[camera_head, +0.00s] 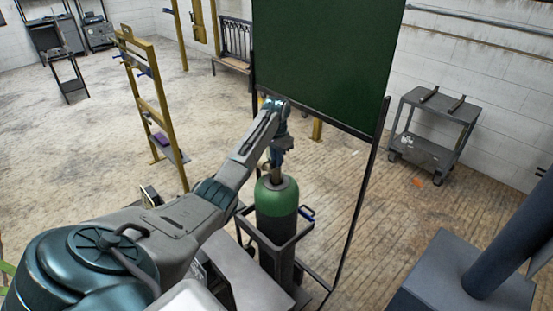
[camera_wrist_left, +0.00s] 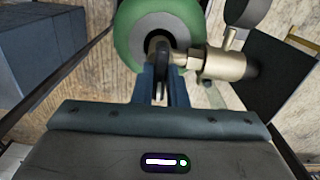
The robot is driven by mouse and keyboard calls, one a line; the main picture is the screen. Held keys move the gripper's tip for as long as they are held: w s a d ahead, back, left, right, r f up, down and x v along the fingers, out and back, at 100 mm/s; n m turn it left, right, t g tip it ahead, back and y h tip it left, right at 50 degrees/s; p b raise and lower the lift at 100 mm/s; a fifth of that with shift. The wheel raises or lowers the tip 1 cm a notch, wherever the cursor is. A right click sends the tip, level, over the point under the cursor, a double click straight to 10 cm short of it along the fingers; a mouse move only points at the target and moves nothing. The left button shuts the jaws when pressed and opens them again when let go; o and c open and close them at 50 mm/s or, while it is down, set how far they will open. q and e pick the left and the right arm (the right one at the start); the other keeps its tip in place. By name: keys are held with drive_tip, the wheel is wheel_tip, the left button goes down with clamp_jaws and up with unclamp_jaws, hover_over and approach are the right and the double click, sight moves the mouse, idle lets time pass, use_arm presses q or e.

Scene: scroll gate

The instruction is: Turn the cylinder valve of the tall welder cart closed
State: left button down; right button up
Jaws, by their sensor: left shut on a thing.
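A gas cylinder (camera_head: 276,205) with a green top and dark lower body stands upright in the welder cart (camera_head: 297,237) in the head view. In the left wrist view its green shoulder (camera_wrist_left: 130,38) surrounds a grey collar. A brass valve body and regulator fitting (camera_wrist_left: 222,64) stick out to the right there, with a round gauge (camera_wrist_left: 246,10) above. My left gripper (camera_head: 277,160) reaches down over the cylinder top. In the left wrist view its fingers (camera_wrist_left: 162,80) are shut on the valve handwheel (camera_wrist_left: 163,57), which they partly hide. My right gripper is not in view.
A dark green welding screen (camera_head: 325,60) on a thin black frame stands right behind the cart. A yellow rack (camera_head: 148,100) stands to the left and a grey trolley (camera_head: 435,125) at the right wall. Open floor (camera_head: 90,140) lies on the left.

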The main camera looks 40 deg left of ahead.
use_arm(q)
drive_tip(key=shift+m, duration=0.5)
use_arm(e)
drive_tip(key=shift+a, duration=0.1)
use_arm(q)
drive_tip(key=c, duration=1.5)
unclamp_jaws()
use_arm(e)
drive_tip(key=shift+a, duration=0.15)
use_arm(q)
drive_tip(key=shift+o, duration=0.2)
drive_tip(key=shift+r, duration=0.1)
